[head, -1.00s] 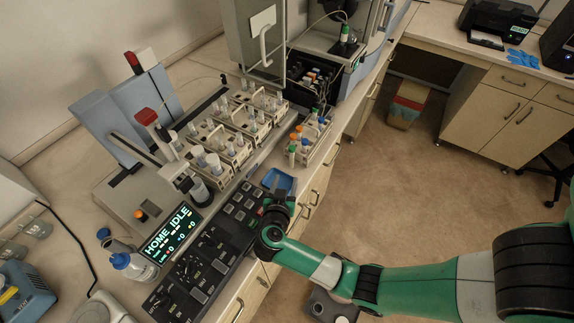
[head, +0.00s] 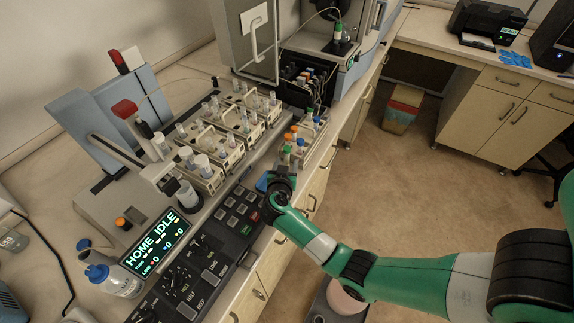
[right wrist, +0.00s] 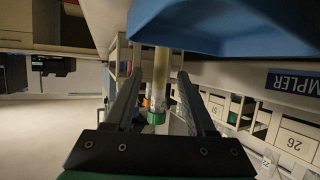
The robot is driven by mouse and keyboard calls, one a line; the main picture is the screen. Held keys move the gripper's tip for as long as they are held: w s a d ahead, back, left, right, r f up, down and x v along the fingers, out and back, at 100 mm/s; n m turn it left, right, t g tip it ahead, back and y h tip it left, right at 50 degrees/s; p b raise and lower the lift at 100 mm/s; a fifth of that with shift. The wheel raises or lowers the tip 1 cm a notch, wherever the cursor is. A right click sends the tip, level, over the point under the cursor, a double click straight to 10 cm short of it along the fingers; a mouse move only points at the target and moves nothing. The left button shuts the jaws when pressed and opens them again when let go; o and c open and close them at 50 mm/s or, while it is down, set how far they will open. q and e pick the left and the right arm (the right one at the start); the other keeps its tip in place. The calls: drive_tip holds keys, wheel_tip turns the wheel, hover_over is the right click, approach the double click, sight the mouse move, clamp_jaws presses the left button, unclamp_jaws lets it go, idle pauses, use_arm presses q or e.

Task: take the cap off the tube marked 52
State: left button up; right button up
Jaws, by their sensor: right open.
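My right gripper (head: 283,172) is open at the near end of a small rack (head: 322,147) of tubes with green, orange, white and blue caps. In the right wrist view, its two fingers (right wrist: 160,70) stand apart on either side of a yellowish tube (right wrist: 161,72). The tube has a green cap (right wrist: 156,118), at its lower end in that picture. I cannot tell whether the fingers touch it. The number on this tube is not readable, and no tube number 52 can be made out. My left gripper is not in view.
Larger tube racks (head: 229,157) stand to the left. The control panel (head: 190,285) is at the front. Open floor lies right of the bench.

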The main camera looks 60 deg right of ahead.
sight(287, 154)
clamp_jaws()
idle(0.4)
wheel_tip(287, 154, up, 4)
drive_tip(key=p, duration=0.3)
drive_tip(key=shift+a+r, duration=0.1)
drive_tip(key=shift+r, duration=0.05)
drive_tip(key=s+a+r+p, duration=0.3)
drive_tip(key=s+r+p, duration=0.1)
drive_tip(key=s, duration=0.2)
drive_tip(key=s+a+r+p, duration=0.3)
drive_tip(key=s+r+p, duration=0.1)
drive_tip(key=s, duration=0.2)
drive_tip(key=shift+s+r, duration=0.35)
drive_tip(key=shift+s, duration=0.05)
drive_tip(key=c, duration=0.7)
unclamp_jaws()
clamp_jaws()
